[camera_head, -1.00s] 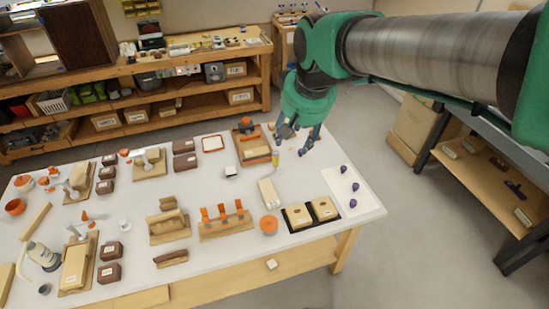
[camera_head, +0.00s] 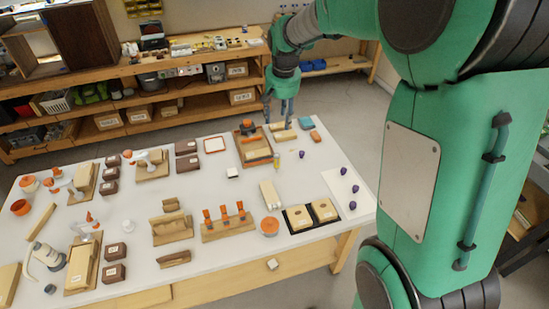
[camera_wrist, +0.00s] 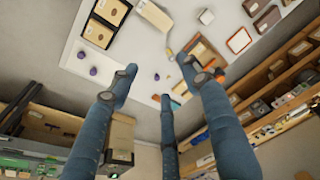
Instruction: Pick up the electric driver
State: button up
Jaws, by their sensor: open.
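I cannot tell for certain which tool is the electric driver. A small black-and-orange tool (camera_head: 248,127) lies at the far end of a wooden tray (camera_head: 265,157) near the table's back edge. White-and-orange tools stand farther left, one on a wooden block (camera_head: 150,166). A pale drill-shaped tool (camera_head: 45,257) is at the front left. My gripper (camera_head: 279,115) is over the table's back edge, just right of the black-and-orange tool. In the wrist view, my gripper's three blue fingers (camera_wrist: 150,88) are spread open and empty; the wooden tray (camera_wrist: 209,57) shows beyond them.
Small blocks, including a teal one (camera_head: 306,122), lie close to my gripper. Purple pieces (camera_head: 343,171) lie on a white sheet at right. A black two-part tray (camera_head: 299,227) is near the front. Shelves (camera_head: 190,98) stand behind, across a floor gap.

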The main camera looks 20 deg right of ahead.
jog(key=w+d+f+g+p, duration=0.1)
jog(key=w+d+f+p, duration=0.15)
jog(key=w+f, duration=0.9)
jog(key=m+g, duration=0.1)
send_over(277, 164)
jog(key=w, duration=0.1)
notch_tip(277, 164, down, 17)
jog(key=shift+w+d+r, duration=0.15)
jog(key=shift+w+f+p, duration=0.1)
jog(key=shift+f+p, duration=0.2)
jog(key=shift+f, duration=0.1)
jog(key=shift+f, duration=0.15)
jog(key=shift+f, duration=4.15)
jog(key=shift+f, duration=2.6)
